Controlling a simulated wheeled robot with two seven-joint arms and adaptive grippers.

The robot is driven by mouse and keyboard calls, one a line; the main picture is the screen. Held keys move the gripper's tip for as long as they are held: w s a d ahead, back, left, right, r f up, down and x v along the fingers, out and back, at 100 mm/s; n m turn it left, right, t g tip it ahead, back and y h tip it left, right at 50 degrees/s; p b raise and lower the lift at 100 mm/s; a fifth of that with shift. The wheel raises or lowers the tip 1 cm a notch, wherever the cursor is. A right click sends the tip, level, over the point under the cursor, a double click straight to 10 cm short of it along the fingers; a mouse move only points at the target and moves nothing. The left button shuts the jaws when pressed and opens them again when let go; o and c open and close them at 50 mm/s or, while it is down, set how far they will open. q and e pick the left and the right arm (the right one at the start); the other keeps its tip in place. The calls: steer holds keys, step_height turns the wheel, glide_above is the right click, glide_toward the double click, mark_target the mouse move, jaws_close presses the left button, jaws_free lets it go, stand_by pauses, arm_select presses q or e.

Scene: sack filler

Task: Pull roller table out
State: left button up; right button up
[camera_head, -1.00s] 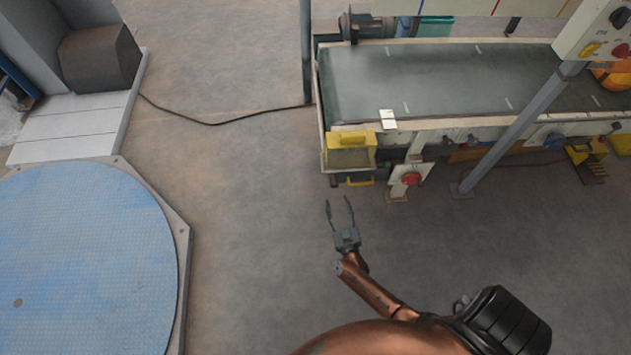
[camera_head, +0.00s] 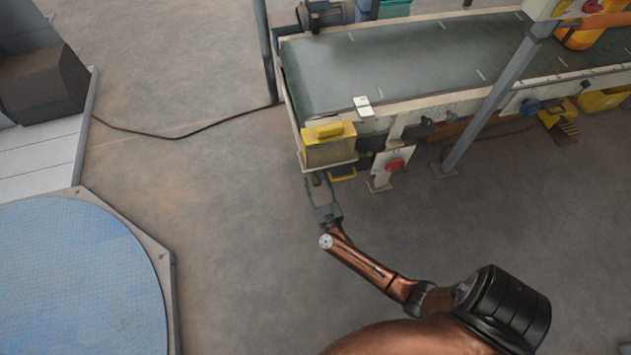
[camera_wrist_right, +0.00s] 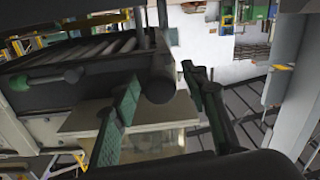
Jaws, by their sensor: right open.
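A row of dark rollers, which looks like the roller table (camera_wrist_right: 100,52), fills the upper left of the right wrist view. A dark rounded bar end (camera_wrist_right: 160,84) of it shows between the finger tips there. In the head view I cannot make out the rollers; a yellow handle (camera_head: 343,175) shows low at the near left end of the conveyor (camera_head: 400,65). My right gripper (camera_head: 320,181) is open just below that end, left of the handle; its green-padded fingers also show in the wrist view (camera_wrist_right: 158,80). I cannot tell whether they touch anything. My left gripper is out of view.
A yellow box (camera_head: 328,148) sits on the conveyor's near left corner. A red knob on a pale plate (camera_head: 392,166) stands right of the handle. A grey post (camera_head: 490,105) slants farther right. A blue round platform (camera_head: 75,280) lies at left, with clear floor between.

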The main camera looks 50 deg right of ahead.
steer(key=shift+c, duration=0.5)
jaws_close()
